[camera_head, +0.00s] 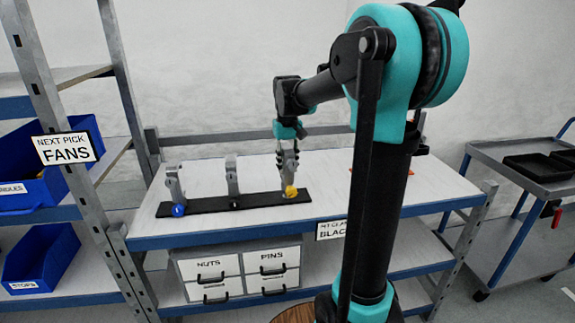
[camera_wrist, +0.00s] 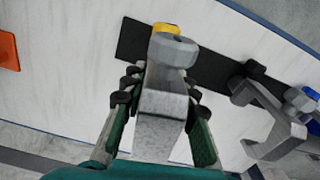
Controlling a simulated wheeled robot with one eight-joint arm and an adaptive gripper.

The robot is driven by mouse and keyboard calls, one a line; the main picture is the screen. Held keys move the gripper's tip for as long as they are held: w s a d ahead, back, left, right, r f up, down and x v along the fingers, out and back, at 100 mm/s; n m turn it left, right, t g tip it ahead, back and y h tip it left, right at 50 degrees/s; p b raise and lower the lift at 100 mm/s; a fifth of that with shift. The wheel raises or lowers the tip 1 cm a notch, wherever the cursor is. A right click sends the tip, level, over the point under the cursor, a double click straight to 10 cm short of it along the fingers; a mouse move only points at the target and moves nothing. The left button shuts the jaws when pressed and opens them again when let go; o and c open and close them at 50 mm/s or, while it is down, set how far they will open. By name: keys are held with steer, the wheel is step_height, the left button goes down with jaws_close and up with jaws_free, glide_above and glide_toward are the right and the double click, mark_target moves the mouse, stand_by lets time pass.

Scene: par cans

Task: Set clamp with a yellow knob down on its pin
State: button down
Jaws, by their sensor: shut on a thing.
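The clamp with a yellow knob (camera_head: 291,191) is at the right end of a black strip (camera_head: 218,204) on the workbench. My gripper (camera_head: 287,158) points down and is shut on the clamp's grey body. In the wrist view the grey clamp (camera_wrist: 163,110) fills the space between my fingers (camera_wrist: 158,93), with the yellow knob (camera_wrist: 164,29) beyond them over the black strip's end. The pin is hidden behind the clamp. I cannot tell whether the clamp touches the strip.
A clamp with a black knob (camera_head: 232,180) and a clamp with a blue knob (camera_head: 174,186) stand left along the strip. An orange thing (camera_wrist: 8,50) lies apart on the bench. Labelled drawers (camera_head: 240,272) are below. Bare bench (camera_head: 335,180) lies right of the strip.

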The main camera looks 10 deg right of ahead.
mark_target(288, 148)
steer(key=shift+f, duration=1.2)
stand_by(0.3)
steer(key=c, duration=1.1)
jaws_free()
steer(key=shift+o, duration=0.4)
steer(key=o, duration=0.5)
steer(key=shift+r, duration=5.45)
